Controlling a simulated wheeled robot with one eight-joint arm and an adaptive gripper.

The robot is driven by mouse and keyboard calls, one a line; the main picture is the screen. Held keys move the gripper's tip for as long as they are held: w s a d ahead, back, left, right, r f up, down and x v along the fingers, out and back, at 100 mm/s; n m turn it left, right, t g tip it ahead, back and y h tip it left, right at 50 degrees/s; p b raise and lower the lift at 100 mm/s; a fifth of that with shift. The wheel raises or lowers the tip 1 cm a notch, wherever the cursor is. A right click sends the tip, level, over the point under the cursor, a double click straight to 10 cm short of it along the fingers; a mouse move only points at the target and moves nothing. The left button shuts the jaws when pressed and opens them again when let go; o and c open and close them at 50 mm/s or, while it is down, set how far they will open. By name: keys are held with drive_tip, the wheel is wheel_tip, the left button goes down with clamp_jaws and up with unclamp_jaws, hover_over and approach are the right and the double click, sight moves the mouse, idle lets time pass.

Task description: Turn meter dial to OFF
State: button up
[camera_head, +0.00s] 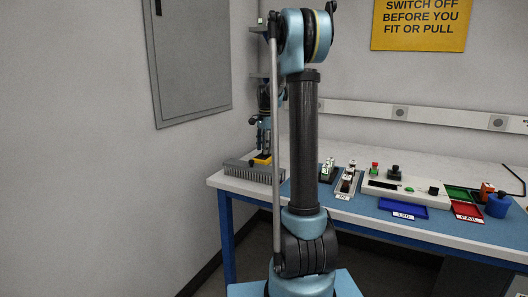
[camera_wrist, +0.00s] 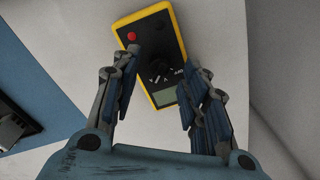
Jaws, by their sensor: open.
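The meter (camera_wrist: 177,28) has a yellow case and a dark face, with a red button near one corner and a small grey display. Its dark dial (camera_wrist: 157,72) sits mid-face between my fingertips; small white marks lie around it, too small to read, so I cannot tell its setting. My gripper (camera_wrist: 160,66) is open, one finger on each side of the dial; contact cannot be told. In the head view the meter (camera_head: 261,159) is a small yellow shape at the bench's left end, with my gripper (camera_head: 263,148) just above it. My arm partly blocks this view.
A grey ribbed block (camera_head: 245,170) is beside the meter. To the right on the bench (camera_head: 440,228) stand small switch units (camera_head: 346,180), a pale control box (camera_head: 405,190), a blue tray (camera_head: 402,209) and a red tray (camera_head: 467,213). A wall cabinet (camera_head: 190,60) hangs at left.

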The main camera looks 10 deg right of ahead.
drive_tip(key=shift+f, duration=0.7)
drive_tip(key=shift+c, duration=0.6)
clamp_jaws()
